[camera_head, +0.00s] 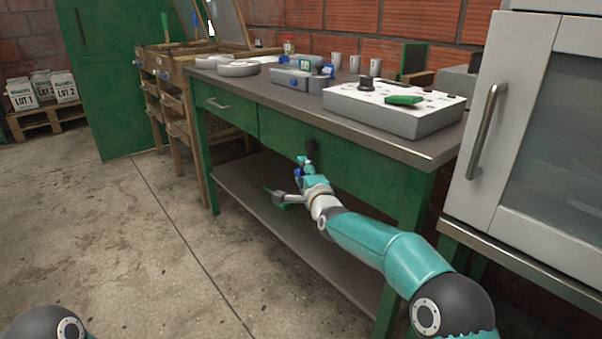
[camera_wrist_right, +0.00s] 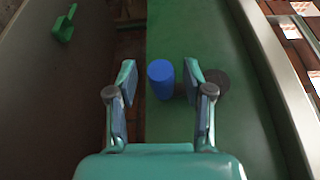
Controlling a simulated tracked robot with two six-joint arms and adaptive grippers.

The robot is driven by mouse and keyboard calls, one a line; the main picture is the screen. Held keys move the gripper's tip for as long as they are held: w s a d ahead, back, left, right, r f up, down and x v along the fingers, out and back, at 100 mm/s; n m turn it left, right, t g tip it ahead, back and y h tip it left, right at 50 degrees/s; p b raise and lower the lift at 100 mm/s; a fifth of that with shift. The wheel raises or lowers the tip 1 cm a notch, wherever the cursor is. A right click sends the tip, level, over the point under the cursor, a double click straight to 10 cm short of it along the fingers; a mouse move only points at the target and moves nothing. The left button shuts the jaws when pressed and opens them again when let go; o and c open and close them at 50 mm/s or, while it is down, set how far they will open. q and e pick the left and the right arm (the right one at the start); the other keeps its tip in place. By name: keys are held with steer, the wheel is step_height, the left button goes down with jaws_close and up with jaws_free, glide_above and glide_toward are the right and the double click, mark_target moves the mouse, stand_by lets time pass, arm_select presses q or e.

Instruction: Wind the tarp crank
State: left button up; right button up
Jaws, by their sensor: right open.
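The crank shows in the right wrist view as a blue cylindrical knob (camera_wrist_right: 160,80) and a dark round hub (camera_wrist_right: 218,83) against the green front of the workbench (camera_head: 350,171). In the head view a dark part of the crank (camera_head: 311,146) sits on that front. My right gripper (camera_head: 293,181) is in front of it. In the wrist view my right gripper (camera_wrist_right: 159,72) is open, and the blue knob shows between its two fingertips. I cannot tell whether either finger touches it. The right finger partly covers the link between knob and hub. My left gripper is out of view.
A grey-white control box (camera_head: 395,105) and several jars stand on the bench top. A green scoop (camera_wrist_right: 64,24) lies on the lower shelf (camera_head: 236,185). A white cabinet (camera_head: 500,130) stands close at the right.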

steer(key=shift+w, duration=0.2)
steer(key=c, duration=0.9)
jaws_close()
steer(key=shift+a+f, duration=0.1)
steer(key=shift+a, duration=0.1)
